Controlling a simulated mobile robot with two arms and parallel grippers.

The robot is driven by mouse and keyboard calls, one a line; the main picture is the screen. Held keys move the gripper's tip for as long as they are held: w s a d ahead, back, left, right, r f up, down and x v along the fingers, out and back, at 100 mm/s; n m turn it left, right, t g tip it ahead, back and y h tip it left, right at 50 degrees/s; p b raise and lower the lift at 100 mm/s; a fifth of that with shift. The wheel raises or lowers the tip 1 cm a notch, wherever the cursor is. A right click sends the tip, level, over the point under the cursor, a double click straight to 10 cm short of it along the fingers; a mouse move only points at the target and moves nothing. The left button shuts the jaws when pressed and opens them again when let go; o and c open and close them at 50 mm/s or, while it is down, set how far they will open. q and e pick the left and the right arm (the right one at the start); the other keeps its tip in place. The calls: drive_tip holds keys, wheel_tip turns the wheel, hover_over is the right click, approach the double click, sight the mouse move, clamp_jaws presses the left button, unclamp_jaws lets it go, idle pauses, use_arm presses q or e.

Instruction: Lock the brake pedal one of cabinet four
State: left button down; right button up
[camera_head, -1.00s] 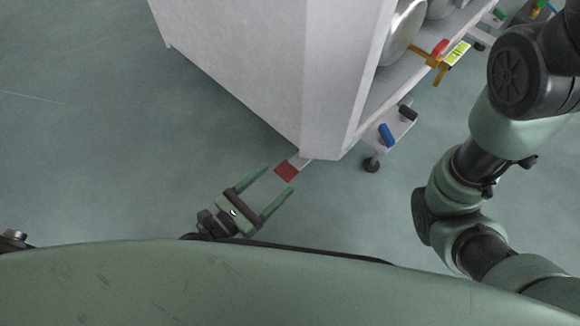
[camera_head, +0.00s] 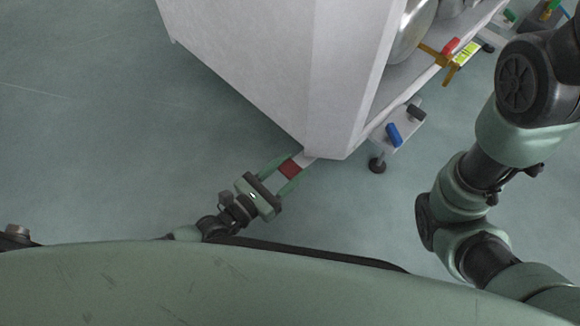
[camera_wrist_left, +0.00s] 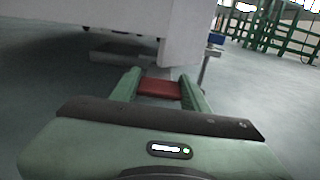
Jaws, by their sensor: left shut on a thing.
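A red pedal (camera_head: 290,169) sticks out on a pale arm from under the bottom corner of the white cabinet (camera_head: 240,75). My left gripper (camera_head: 287,168) has its two green fingers on either side of the red pedal and is shut on it. In the left wrist view the red pedal (camera_wrist_left: 159,88) lies between the fingertips (camera_wrist_left: 160,92). My right arm (camera_head: 480,190) shows at the right of the head view, but its gripper is not in view.
The cabinet's open side holds round metal vessels (camera_head: 412,30) and a yellow valve with a red handle (camera_head: 450,47). A blue pedal (camera_head: 393,134) and a black pedal (camera_head: 415,111) stand out near a black caster (camera_head: 377,165). The floor at left is clear.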

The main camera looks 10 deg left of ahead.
use_arm(q)
drive_tip(key=shift+w+d+f, duration=0.1)
drive_tip(key=shift+w+f, duration=0.05)
drive_tip(key=shift+f, duration=2.2)
drive_tip(key=c, duration=0.7)
unclamp_jaws()
drive_tip(key=shift+r, duration=0.1)
drive_tip(key=shift+r, duration=0.1)
drive_tip(key=p+v, duration=0.3)
drive_tip(key=v, duration=0.3)
drive_tip(key=shift+v, duration=0.9)
